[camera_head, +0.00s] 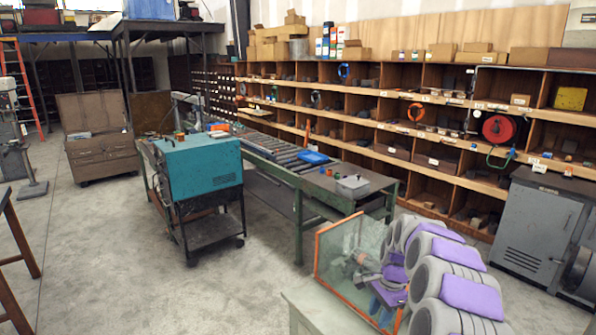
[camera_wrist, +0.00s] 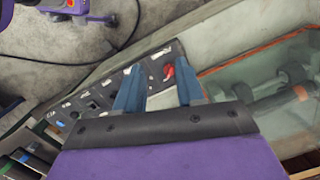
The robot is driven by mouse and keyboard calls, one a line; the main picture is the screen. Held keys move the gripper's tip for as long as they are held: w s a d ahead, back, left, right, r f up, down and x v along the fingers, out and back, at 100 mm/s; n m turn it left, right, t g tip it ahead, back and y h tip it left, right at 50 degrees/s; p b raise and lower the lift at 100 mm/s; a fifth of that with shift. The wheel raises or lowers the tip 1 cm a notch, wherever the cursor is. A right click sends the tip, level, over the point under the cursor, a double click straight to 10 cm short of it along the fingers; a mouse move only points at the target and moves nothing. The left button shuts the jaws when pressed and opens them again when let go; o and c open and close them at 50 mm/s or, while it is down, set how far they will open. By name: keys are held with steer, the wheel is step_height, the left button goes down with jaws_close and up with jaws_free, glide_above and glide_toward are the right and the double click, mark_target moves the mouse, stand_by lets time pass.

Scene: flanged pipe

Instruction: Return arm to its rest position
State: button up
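My gripper (camera_wrist: 159,82) shows in the wrist view with its two blue fingers spread apart and nothing between them. In the head view my purple and grey arm fills the lower right and partly hides the gripper (camera_head: 386,302). A grey flanged pipe (camera_wrist: 282,90) is at the right of the wrist view, apart from the fingers. It also seems to show in the head view (camera_head: 362,258), behind a clear panel with an orange frame (camera_head: 318,255), close to my arm.
A dark panel with switches and a red knob (camera_wrist: 168,71) lies beyond the fingers. A teal cabinet on a wheeled cart (camera_head: 200,165) stands beside a roller-conveyor bench (camera_head: 290,160). Wooden shelving (camera_head: 400,115) lines the back. A grey cabinet (camera_head: 540,225) stands right. The left floor is open.

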steer(key=s+a+r+n+b, duration=0.1)
steer(key=s+a+r+n, duration=0.3)
steer(key=s, duration=0.5)
steer(key=s+a+r+n+b, duration=0.1)
steer(key=s+a+r+n, duration=0.25)
steer(key=s, duration=0.45)
steer(key=s+f+n+g+h+b, duration=0.1)
steer(key=s+n, duration=0.5)
steer(key=s, duration=2.1)
steer(key=shift+s+a+f+g+h+b, duration=0.2)
steer(key=shift+a+f+g+h+b, duration=0.15)
steer(key=shift+f+b, duration=0.55)
